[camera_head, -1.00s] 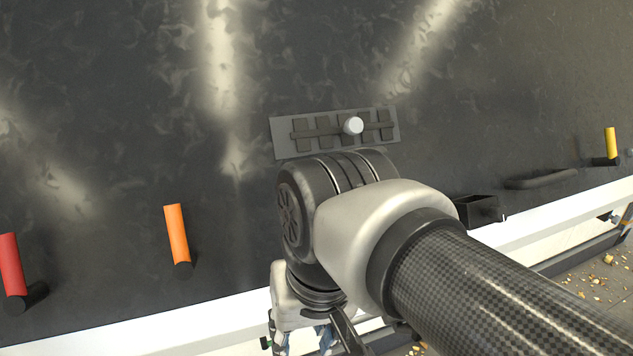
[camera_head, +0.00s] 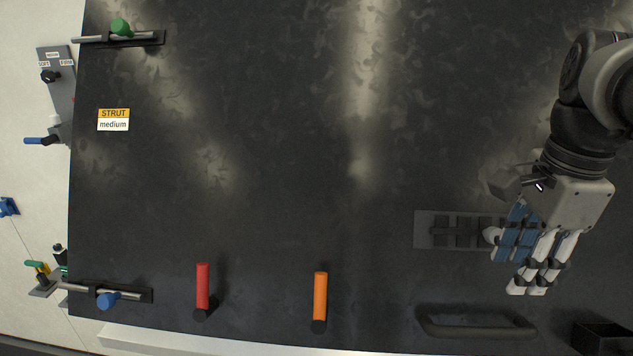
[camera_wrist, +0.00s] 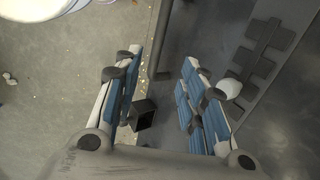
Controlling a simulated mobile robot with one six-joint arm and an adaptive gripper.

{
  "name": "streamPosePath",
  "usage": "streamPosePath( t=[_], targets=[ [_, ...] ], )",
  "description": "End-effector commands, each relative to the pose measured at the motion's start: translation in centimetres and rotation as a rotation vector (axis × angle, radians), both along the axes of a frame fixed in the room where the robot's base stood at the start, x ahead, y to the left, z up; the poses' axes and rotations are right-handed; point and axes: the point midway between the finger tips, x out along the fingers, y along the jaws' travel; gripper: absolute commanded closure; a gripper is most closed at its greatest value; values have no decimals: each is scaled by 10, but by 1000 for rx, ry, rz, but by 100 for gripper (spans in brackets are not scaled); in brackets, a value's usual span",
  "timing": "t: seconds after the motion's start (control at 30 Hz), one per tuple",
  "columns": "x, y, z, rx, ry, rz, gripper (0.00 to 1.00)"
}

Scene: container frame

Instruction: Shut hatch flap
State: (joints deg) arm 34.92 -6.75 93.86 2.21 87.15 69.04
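The hatch flap (camera_head: 270,200) is a large dark, mottled panel that fills most of the head view. Its opening angle is hard to tell. A dark bar handle (camera_head: 478,328) is fixed near its lower edge. Above the handle is a slotted grey plate (camera_head: 424,230) with a white knob (camera_head: 490,235), partly hidden by my gripper. My gripper (camera_head: 522,277) is at the right, in front of the flap, above the handle. In the wrist view its blue-padded fingers (camera_wrist: 160,68) are apart and empty. The white knob (camera_wrist: 229,88) shows outside the right finger, not between the fingers.
Red (camera_head: 203,285) and orange (camera_head: 320,295) pegs stick out along the lower edge. Bolts with green (camera_head: 121,27) and blue (camera_head: 107,301) knobs sit on the left edge. A label (camera_head: 113,120) reads "STRUT medium". A black box (camera_head: 603,338) is at lower right.

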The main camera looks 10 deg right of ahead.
Motion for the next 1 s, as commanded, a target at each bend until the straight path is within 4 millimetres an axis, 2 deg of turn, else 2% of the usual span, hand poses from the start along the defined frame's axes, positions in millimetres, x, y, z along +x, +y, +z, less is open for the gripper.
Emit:
streamPosePath(
  t=[0.4, 0.6, 0.8, 1.0],
  targets=[
    [8, -1, -92, 2, 3, 4, 62],
    [13, -1, -129, 2, 3, 5, 62],
    [16, -2, -150, 0, 0, 5, 62],
    [16, -3, -155, 0, 0, 5, 62]
  ],
)
